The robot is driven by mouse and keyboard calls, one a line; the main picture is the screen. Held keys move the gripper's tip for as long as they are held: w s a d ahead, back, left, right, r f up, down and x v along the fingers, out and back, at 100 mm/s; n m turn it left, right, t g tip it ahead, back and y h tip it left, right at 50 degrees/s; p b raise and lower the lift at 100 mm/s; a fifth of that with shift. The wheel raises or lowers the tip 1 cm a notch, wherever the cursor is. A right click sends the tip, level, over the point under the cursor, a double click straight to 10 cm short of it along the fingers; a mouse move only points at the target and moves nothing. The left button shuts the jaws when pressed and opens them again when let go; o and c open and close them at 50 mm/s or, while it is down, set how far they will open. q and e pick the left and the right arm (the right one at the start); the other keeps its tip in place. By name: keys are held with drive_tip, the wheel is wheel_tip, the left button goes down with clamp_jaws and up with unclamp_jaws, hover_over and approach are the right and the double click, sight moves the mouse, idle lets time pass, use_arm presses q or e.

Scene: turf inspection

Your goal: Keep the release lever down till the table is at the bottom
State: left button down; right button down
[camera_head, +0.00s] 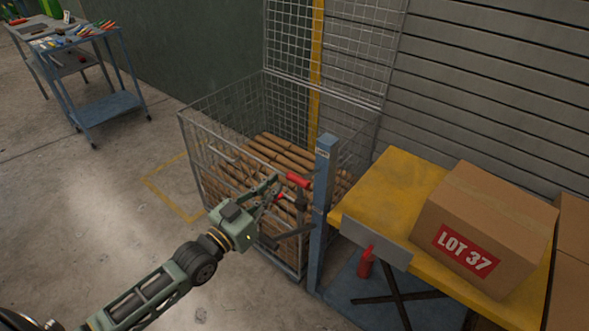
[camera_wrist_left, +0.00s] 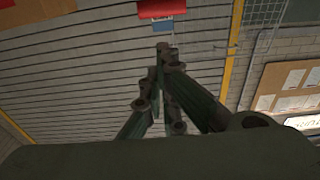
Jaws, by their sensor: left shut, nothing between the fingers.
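The yellow lift table (camera_head: 383,188) stands raised on dark crossed legs (camera_head: 400,300) above a blue base (camera_head: 347,287). A blue post (camera_head: 325,165) stands at its left. The red grip of the release lever (camera_head: 298,180) sticks out left of the post. My left gripper (camera_head: 277,188) is shut and empty, just left of the red grip. In the left wrist view its closed fingertips (camera_wrist_left: 163,50) point toward a red part (camera_wrist_left: 161,9) at the top edge, with a gap in the picture. I cannot tell whether they touch the lever. My right gripper is out of view.
A cardboard box (camera_head: 485,220) labelled LOT 37 sits on the table. A mesh cage (camera_head: 192,150) full of brown rolls stands behind my gripper. A red cylinder (camera_head: 366,262) stands under the table. A blue trolley (camera_head: 108,106) with tools is at the far left. The floor between is clear.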

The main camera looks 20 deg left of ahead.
use_arm(q)
drive_tip(key=shift+w+a+r+t, duration=0.1)
drive_tip(key=shift+a+r+t, duration=0.05)
drive_tip(key=shift+r, duration=0.25)
drive_tip(key=shift+a+r+t, duration=0.1)
drive_tip(key=shift+r+t, duration=0.05)
drive_tip(key=shift+r, duration=0.25)
drive_tip(key=p+x, duration=0.1)
drive_tip(key=x, duration=0.4)
drive_tip(key=p+x, duration=0.1)
drive_tip(key=x, duration=0.4)
drive_tip(key=shift+w+d+r, duration=0.1)
drive_tip(key=shift+w+r, duration=0.1)
drive_tip(key=shift+r, duration=0.05)
drive_tip(key=f, duration=0.2)
drive_tip(key=s+f+p, duration=0.1)
drive_tip(key=f, duration=0.1)
drive_tip(key=shift+s+f, duration=0.15)
drive_tip(key=shift+f, duration=0.05)
